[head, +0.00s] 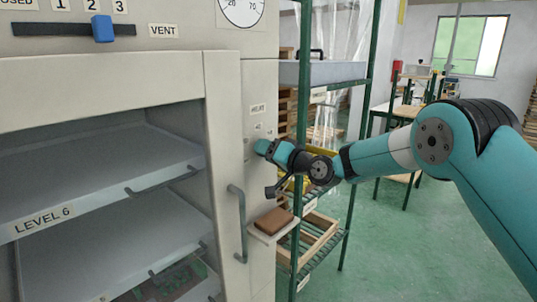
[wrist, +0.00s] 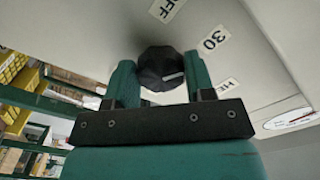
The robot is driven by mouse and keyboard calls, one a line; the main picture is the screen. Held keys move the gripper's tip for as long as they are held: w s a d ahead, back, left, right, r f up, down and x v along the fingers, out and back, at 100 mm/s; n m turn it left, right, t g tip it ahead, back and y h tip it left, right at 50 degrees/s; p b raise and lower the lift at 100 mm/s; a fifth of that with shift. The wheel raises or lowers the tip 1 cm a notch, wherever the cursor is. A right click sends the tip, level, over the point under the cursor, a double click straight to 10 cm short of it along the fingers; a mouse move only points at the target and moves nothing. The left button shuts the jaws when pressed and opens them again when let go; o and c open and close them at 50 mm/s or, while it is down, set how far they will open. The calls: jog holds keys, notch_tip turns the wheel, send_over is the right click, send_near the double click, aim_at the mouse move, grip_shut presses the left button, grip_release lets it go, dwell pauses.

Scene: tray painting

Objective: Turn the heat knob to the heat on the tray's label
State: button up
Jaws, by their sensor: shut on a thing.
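The heat knob (wrist: 160,68) is a black faceted knob with a pale pointer mark, on the pale panel right of the oven door. In the wrist view my gripper (wrist: 160,90) has its two teal fingers on either side of it, shut on it. Labels "30", "OFF" and part of "HE" show around the knob; other marks are hidden. In the head view my gripper (head: 262,147) is at the panel below the "HEAT" label (head: 258,109), and it hides the knob. The tray's label cannot be made out in these views.
The oven door frame (head: 222,150) with its vertical handle (head: 238,222) is left of my gripper. A small ledge (head: 262,236) holding a brown block (head: 271,221) sticks out below. A green rack (head: 298,170) stands close on the right. The vent slider (head: 102,29) is upper left.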

jog(key=m+p, duration=0.1)
jog(key=m, duration=0.5)
jog(key=m+p, duration=0.2)
jog(key=m, duration=0.3)
jog(key=shift+s+a+r+m, duration=0.1)
jog(key=shift+s+a+m, duration=0.05)
jog(key=shift+m, duration=0.25)
dwell(0.3)
jog(key=o, duration=0.9)
jog(key=shift+r, duration=0.1)
